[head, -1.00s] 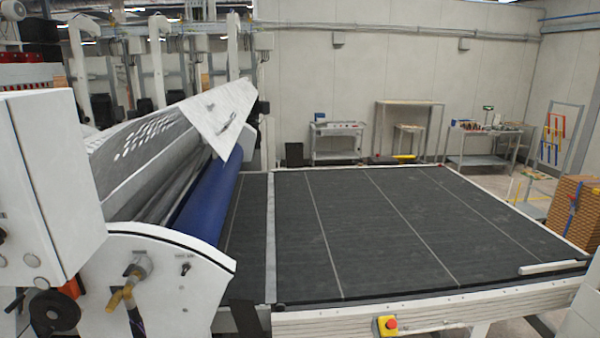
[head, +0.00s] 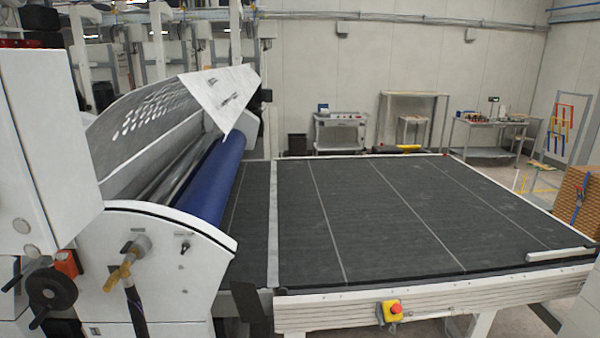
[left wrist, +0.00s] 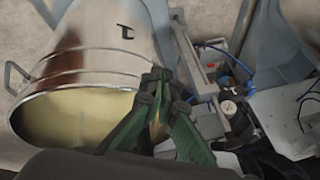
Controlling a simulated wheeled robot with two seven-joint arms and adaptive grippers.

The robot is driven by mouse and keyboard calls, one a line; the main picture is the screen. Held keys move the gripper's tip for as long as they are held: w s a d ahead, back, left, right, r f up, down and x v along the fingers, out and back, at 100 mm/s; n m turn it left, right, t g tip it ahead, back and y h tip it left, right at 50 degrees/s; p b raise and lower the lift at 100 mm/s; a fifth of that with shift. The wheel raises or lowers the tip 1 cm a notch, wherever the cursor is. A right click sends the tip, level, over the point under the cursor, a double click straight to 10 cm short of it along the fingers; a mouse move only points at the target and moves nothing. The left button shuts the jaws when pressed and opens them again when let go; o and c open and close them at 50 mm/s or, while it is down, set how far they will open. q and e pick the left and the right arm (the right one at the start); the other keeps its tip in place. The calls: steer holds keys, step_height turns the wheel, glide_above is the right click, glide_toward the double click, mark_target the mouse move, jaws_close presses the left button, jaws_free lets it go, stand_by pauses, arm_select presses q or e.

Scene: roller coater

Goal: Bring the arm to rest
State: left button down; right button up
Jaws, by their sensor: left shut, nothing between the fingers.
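My left gripper (left wrist: 158,98) shows in the left wrist view, with green fingers and dark tips brought together. It is shut and holds nothing. Behind it, at the left of that view, is a shiny metal pot (left wrist: 95,50) with side handles and a pale yellowish content. I cannot tell whether the gripper touches the pot. Neither gripper shows in the head view. The roller coater (head: 165,230) stands at the left there, with a blue roller (head: 212,180) and a raised perforated cover (head: 150,115).
A dark conveyor bed (head: 370,215) extends right from the coater. A red stop button (head: 393,309) sits on its front rail. Carts and tables (head: 340,132) stand along the back wall. In the wrist view, metal fittings and a gauge (left wrist: 229,107) lie right of the gripper.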

arm_select(q)
steer(key=s+d+f+n+g, duration=0.1)
steer(key=s+d+f, duration=0.3)
steer(key=s, duration=0.4)
steer(key=s+d+f+g+h+b, duration=0.1)
steer(key=s+d+f, duration=0.2)
steer(key=s, duration=0.6)
steer(key=s+d+f+n+g+b, duration=0.1)
steer(key=s+d+f+g, duration=0.1)
steer(key=s+d+f, duration=0.2)
steer(key=s+d, duration=0.2)
steer(key=s, duration=0.2)
steer(key=shift+s+d+f+n, duration=0.15)
steer(key=shift+d+f+n, duration=0.15)
steer(key=shift+f, duration=0.05)
